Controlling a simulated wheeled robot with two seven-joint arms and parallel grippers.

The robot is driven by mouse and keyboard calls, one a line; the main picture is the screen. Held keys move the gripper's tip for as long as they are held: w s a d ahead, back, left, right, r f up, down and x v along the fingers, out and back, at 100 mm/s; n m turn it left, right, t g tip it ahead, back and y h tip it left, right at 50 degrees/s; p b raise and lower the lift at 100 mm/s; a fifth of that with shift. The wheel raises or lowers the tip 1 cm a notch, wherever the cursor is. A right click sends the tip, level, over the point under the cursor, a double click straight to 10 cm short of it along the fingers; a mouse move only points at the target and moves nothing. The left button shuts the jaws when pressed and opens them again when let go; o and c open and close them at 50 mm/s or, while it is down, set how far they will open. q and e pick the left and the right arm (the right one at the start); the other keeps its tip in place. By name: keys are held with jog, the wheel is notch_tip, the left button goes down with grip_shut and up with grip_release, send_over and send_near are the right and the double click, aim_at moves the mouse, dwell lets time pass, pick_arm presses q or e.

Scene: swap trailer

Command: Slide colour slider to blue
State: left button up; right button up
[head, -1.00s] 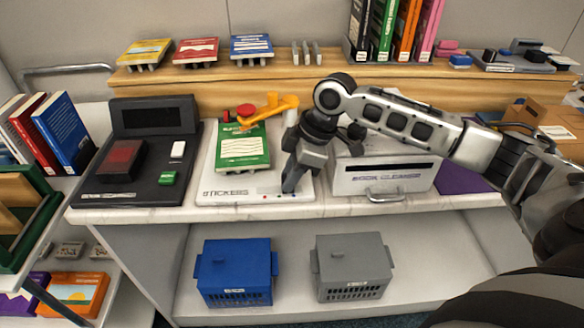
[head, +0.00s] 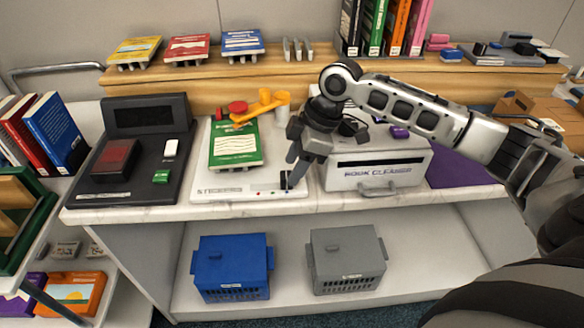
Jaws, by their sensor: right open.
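The white sticker machine (head: 215,180) lies on the counter with "STICKERS" lettering on its front part. Small coloured dots (head: 258,193) run along its front right, the leftmost reddish. A small dark piece (head: 284,180), perhaps the slider knob, shows at the right end beside my fingertips. My right gripper (head: 291,178) points down over that front right corner; its fingers hide part of this area. I cannot tell whether it touches the knob, or which colour the slider is at. A green book (head: 235,148) lies on the machine. My left gripper is not in view.
A white book cleaner (head: 378,168) stands just right of my right gripper. A dark scanner-like device (head: 135,165) is at the left. An orange arm (head: 262,105) is behind the green book. Blue (head: 232,262) and grey (head: 346,258) bins sit on the lower shelf.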

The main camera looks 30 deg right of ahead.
jog(key=v, duration=1.4)
jog(key=shift+f, duration=0.1)
jog(key=s+a+f+m, duration=0.1)
jog(key=s+a+f, duration=0.4)
jog(key=f, duration=0.4)
jog(key=s+a+f+m, duration=0.1)
jog(key=s+a+f, duration=0.1)
jog(key=a+f, duration=0.65)
jog(key=s+d+f+m+t+h, duration=0.15)
jog(key=s+f+m+h, duration=0.3)
jog(key=s+m, duration=0.7)
jog(key=w+a+f+n+t+y, duration=0.3)
jog(key=w+a+f+t, duration=0.1)
jog(key=a+f+t, duration=0.1)
jog(key=shift+w+f+t, duration=0.35)
jog(key=shift+f+t, duration=0.45)
jog(key=shift+t, duration=0.15)
jog(key=shift+n+y, duration=0.25)
dwell(0.9)
